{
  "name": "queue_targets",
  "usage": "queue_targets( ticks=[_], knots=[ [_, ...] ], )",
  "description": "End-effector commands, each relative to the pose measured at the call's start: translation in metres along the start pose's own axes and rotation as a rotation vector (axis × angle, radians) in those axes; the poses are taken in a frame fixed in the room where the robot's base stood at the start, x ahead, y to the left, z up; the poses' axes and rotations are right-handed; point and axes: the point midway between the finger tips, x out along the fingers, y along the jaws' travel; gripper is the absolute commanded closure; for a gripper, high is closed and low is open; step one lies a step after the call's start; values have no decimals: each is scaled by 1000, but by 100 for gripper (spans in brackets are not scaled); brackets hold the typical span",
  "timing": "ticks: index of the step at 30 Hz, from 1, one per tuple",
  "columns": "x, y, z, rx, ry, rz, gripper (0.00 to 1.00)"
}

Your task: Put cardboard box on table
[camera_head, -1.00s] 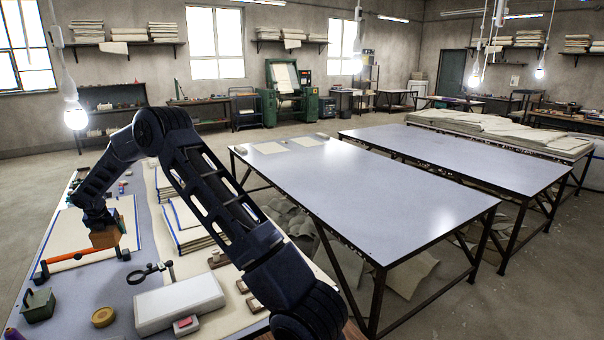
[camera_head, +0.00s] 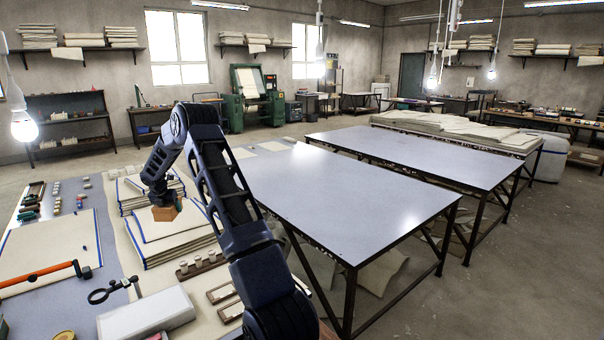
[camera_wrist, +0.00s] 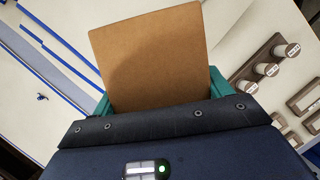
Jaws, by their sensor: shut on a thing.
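A small brown cardboard box (camera_head: 165,212) is held in my gripper (camera_head: 164,203), over the stack of cream cloth with blue edging (camera_head: 180,240). In the wrist view the box (camera_wrist: 150,55) fills the space between the green fingers (camera_wrist: 160,95), which are shut on it. I cannot tell whether the box touches the cloth. The near worktable (camera_head: 95,190) has a blue-grey top and lies under my arm. A large empty blue-grey table (camera_head: 340,200) stands to the right of my arm.
A white case (camera_head: 146,314), a magnifier (camera_head: 112,290) and an orange-handled tool (camera_head: 40,276) lie on the near worktable. Spools in a wooden rack (camera_head: 200,264) sit beside the cloth stack. A second bare table (camera_head: 425,160) stands further right.

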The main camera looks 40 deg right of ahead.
Motion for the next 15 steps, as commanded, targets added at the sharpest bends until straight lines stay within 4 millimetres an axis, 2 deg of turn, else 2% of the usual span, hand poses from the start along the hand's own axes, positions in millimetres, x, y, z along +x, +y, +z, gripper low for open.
queue_targets(
  ticks=[1, 6, 15],
  knots=[
    [5, -20, 14, 23, 0, -9, 55],
    [21, -82, 52, 88, 0, -37, 55],
    [44, -200, 107, 205, 0, -84, 55]
  ],
)
